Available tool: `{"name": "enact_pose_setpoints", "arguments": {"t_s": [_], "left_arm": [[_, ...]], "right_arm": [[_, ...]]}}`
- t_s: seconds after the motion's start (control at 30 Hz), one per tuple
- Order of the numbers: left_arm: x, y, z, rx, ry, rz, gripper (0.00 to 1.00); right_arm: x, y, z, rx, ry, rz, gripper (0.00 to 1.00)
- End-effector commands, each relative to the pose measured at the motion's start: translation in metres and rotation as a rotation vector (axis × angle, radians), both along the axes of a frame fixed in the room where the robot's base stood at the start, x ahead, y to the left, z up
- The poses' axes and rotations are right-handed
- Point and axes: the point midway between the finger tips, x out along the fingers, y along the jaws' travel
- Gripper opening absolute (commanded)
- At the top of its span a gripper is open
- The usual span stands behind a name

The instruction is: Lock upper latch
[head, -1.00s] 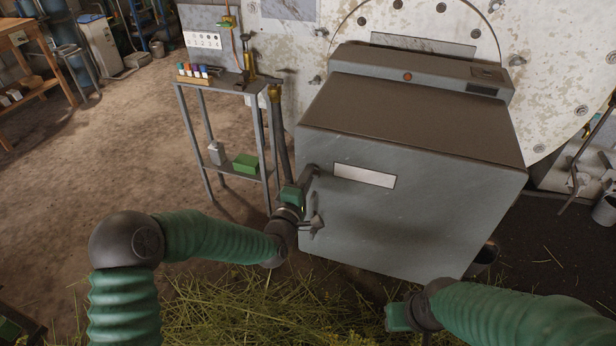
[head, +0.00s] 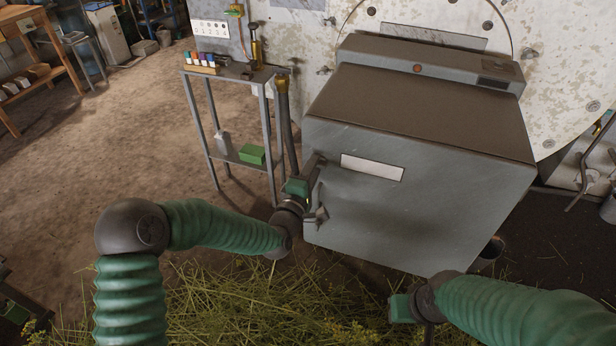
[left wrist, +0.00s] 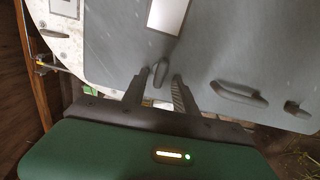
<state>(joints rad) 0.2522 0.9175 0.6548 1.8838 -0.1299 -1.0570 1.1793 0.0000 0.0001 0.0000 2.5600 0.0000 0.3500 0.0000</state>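The grey box-shaped door (head: 420,215) with a white label fills the middle of the head view. My left gripper (head: 313,176) is at its left edge. In the left wrist view its two fingers (left wrist: 157,79) are apart, with a small grey latch (left wrist: 160,69) between their tips, near the label; this appears to be the upper latch. I cannot tell whether the fingers touch it. A longer handle (left wrist: 238,95) and a second latch (left wrist: 293,109) show to the right there. My right gripper (head: 402,308) is low before the door; its fingers are hidden.
A narrow metal stand (head: 228,78) with small coloured bottles on top and a green box (head: 252,154) on its shelf stands left of the door. Cut herbs (head: 240,300) cover the floor in front. A workbench (head: 38,75) is at the far left, with open floor between.

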Motion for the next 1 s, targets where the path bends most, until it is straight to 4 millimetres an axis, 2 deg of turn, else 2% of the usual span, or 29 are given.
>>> {"name": "enact_pose_setpoints", "arguments": {"t_s": [0.17, 0.4, 0.6, 0.73, 1.0], "left_arm": [[-0.03, 0.011, 0.001, 0.002, 0.003, 0.001, 0.34], [-0.098, 0.033, 0.0, 0.002, 0.005, 0.001, 0.34], [-0.141, 0.047, -0.001, 0.0, 0.004, 0.001, 0.34], [-0.154, 0.051, -0.001, -0.001, 0.003, 0.002, 0.34], [-0.156, 0.052, -0.001, -0.001, 0.001, 0.001, 0.34]], "right_arm": [[0.0, 0.0, 0.005, 0.0, 0.0, 0.0, 0.36], [0.0, 0.0, 0.012, 0.0, 0.0, 0.0, 0.36], [0.0, 0.0, 0.014, 0.0, 0.0, 0.0, 0.36], [0.0, 0.0, 0.015, 0.0, 0.0, 0.0, 0.36], [0.0, 0.0, 0.014, 0.0, 0.0, 0.0, 0.36]]}}
